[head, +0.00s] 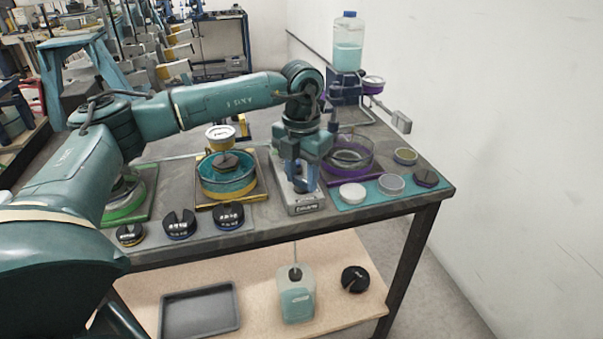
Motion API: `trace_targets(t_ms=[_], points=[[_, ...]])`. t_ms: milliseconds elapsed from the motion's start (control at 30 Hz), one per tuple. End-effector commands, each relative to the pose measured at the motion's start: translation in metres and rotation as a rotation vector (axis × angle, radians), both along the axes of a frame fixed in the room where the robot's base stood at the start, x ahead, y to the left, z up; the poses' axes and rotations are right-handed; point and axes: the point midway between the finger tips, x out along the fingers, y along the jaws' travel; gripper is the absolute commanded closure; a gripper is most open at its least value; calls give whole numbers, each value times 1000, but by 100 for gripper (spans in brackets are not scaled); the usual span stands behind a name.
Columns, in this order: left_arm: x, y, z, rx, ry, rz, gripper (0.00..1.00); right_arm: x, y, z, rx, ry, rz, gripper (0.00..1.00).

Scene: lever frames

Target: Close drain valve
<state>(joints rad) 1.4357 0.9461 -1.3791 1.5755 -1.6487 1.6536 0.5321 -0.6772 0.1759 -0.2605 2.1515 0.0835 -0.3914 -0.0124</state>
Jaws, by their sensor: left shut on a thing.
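What looks like the drain valve is a small grey block with a label (306,207) at the table's front edge, between the yellow-rimmed and purple-rimmed basins. A thin tube runs below it to a pale green jug (296,300) on the lower shelf. My left gripper (299,183) points down right over this block and is shut on a small dark part there, probably the valve's handle. The fingers hide most of that part, so I cannot tell the handle's angle or whether the valve is open. My right gripper is out of view.
A yellow-rimmed teal basin (228,188) stands left of the gripper, a purple-rimmed glass basin (350,165) right. Several black slotted weights (180,224) line the front edge. A liquid-filled bottle (348,45) stands behind. Small dishes (391,184) sit at the right. A wall bounds the right.

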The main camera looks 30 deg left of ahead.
Motion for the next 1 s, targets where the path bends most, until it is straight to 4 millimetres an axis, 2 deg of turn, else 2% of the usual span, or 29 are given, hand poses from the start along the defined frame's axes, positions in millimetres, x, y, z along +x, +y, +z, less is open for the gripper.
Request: trace_targets(t_ms=[600, 1000], points=[[1, 0, 2, 0, -4, 584, 85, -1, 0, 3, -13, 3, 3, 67], [1, 1, 2, -1, -6, 866, 85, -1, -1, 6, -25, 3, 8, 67]])
